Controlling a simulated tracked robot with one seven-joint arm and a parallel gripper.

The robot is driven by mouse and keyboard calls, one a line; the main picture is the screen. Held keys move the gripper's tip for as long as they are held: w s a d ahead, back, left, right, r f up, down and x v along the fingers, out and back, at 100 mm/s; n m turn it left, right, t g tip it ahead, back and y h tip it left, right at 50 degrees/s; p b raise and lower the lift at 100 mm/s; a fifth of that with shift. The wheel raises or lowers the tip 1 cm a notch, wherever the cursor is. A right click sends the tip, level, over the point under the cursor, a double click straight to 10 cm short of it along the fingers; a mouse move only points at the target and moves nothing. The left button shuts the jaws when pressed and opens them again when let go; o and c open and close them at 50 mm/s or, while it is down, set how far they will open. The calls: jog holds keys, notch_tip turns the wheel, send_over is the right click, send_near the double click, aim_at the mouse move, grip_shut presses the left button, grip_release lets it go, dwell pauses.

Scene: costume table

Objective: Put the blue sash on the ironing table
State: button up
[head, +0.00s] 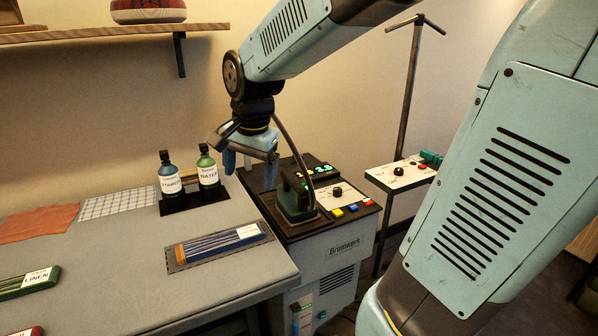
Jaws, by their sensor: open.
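A long blue folded piece (210,246), which looks like the blue sash, has a brown left end and a white label too small to read. It lies on a dark grey mat (178,267) near the right edge of the grey-topped table (130,290), which looks like the ironing table. My gripper (250,170) is open, with its fingers pointing down. It hangs above and behind the blue piece, near the bottles and the iron station. No cloth shows between the fingers.
A blue bottle (170,178) and a green bottle (208,172) stand in a black tray (182,207). An iron (295,198) stands on the Brunwerk station (330,250) at right. A green LINEN piece (28,283), orange cloth (38,223) and checked cloth (118,203) lie left. The table's front middle is clear.

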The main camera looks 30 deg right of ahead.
jog(key=s+d+r+n+t, duration=0.1)
jog(key=s+d+r+n, duration=0.1)
jog(key=s+n, duration=0.2)
jog(key=s+d+r+n+t, duration=0.2)
jog(key=s+n, duration=0.3)
jog(key=s, duration=0.3)
jog(key=shift+s+d, duration=0.2)
jog(key=shift+d, duration=0.45)
jog(key=shift+r, duration=0.1)
dwell(1.0)
